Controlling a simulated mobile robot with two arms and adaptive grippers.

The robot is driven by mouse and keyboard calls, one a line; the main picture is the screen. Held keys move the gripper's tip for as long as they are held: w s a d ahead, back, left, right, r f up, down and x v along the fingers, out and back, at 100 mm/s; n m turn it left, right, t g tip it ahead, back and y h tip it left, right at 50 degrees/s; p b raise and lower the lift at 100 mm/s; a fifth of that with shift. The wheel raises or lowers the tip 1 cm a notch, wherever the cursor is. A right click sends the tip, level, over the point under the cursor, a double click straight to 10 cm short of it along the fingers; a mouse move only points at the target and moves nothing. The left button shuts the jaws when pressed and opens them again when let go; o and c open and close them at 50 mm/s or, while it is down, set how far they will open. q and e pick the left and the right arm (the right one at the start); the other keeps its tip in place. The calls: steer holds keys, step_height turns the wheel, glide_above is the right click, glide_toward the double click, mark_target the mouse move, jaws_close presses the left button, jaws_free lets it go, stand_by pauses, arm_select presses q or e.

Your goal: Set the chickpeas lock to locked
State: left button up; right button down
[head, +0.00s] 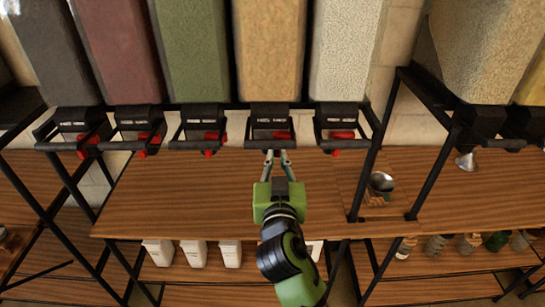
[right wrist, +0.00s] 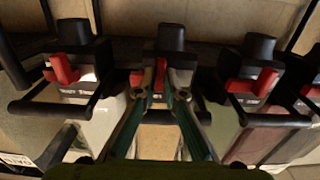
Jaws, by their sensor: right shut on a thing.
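My right gripper (head: 277,154) reaches up to the black dispenser (head: 269,115) under the orange bin (head: 269,50). It is shut on that dispenser's red lock (head: 283,135). In the right wrist view the red lock (right wrist: 160,75) stands upright between the two fingertips (right wrist: 166,76), which hide part of it. The dispenser labels are too small to read, so I cannot tell which one is marked chickpeas. My left gripper is not in view.
Neighbouring dispensers with red locks hang close on both sides, under a green bin (head: 193,50) and a cream bin (head: 343,50). A wooden shelf (head: 170,195) below is mostly clear. A metal scoop (head: 381,181) lies at its right. Black frame posts (head: 435,170) stand right of the arm.

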steer(key=c, duration=2.1)
jaws_free()
steer(key=shift+w+d, duration=0.1)
steer(key=shift+d, duration=0.15)
steer(key=shift+w+d, duration=0.1)
steer(key=shift+s, duration=0.4)
steer(key=s, duration=1.1)
steer(key=shift+s, duration=0.1)
